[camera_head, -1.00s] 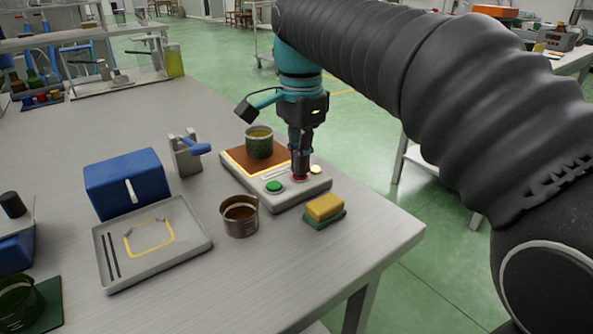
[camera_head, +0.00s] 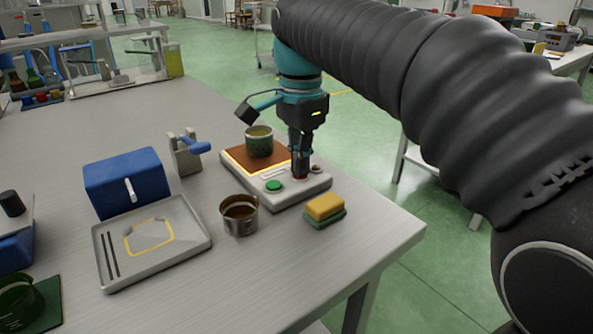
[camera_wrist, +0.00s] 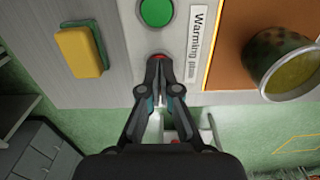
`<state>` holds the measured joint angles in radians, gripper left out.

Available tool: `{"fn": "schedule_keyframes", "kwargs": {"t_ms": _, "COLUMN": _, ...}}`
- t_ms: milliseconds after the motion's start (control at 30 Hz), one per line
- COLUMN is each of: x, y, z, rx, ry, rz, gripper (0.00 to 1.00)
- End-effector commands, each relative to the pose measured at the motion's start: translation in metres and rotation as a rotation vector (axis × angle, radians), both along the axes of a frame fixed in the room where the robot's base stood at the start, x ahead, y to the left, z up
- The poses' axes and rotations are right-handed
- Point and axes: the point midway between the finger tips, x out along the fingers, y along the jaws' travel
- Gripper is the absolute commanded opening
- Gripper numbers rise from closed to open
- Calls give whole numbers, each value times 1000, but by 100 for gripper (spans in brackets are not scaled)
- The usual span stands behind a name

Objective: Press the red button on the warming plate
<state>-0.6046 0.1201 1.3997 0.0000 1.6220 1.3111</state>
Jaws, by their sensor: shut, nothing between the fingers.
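The warming plate (camera_head: 298,191) sits near the table's right corner, with a brown heating surface that has a glowing edge. Its red button (camera_head: 300,177) is mostly hidden beneath my gripper (camera_head: 300,174). A small lamp (camera_head: 317,169) to the right of the red button is dark.
A green cup (camera_head: 260,145) stands on the heating surface. A metal cup (camera_head: 239,221) and a yellow-green sponge (camera_head: 324,208) are close in front. A grey tray (camera_head: 185,251), a blue box (camera_head: 127,183) and a blue-handled device (camera_head: 186,154) lie left.

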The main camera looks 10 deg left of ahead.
Motion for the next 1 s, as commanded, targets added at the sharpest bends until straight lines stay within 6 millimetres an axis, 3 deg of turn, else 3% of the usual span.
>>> {"fn": "schedule_keyframes", "kwargs": {"t_ms": 167, "x": 0, "y": 0, "z": 2, "rx": 0, "ry": 0, "rz": 0, "gripper": 0}}
{"fn": "schedule_keyframes", "kwargs": {"t_ms": 800, "x": 0, "y": 0, "z": 57, "rx": 1, "ry": -1, "rz": 0, "gripper": 0}}
{"fn": "schedule_keyframes", "kwargs": {"t_ms": 1000, "x": 0, "y": 0, "z": 60, "rx": 0, "ry": 0, "rz": 0, "gripper": 0}}
